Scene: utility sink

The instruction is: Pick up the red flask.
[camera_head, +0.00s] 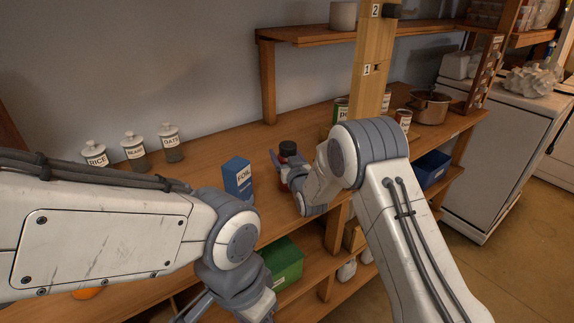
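The red flask (284,187) stands upright on the wooden counter near its front edge. Its dark cap (288,148) shows at the top, and most of its red body is hidden behind my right gripper. My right gripper (281,172) is at the flask, with one finger visible along the flask's left side. The other finger is hidden, so I cannot tell whether it grips the flask. My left gripper (192,312) is low at the bottom edge, in front of the counter and away from the flask. Its fingers are partly cut off.
A blue foil box (237,178) stands just left of the flask. Glass jars labelled rice (95,157), beans (134,152) and date (171,146) stand at the back left. A wooden post (371,75), cans and a pot (430,106) are to the right. A green box (284,262) sits below.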

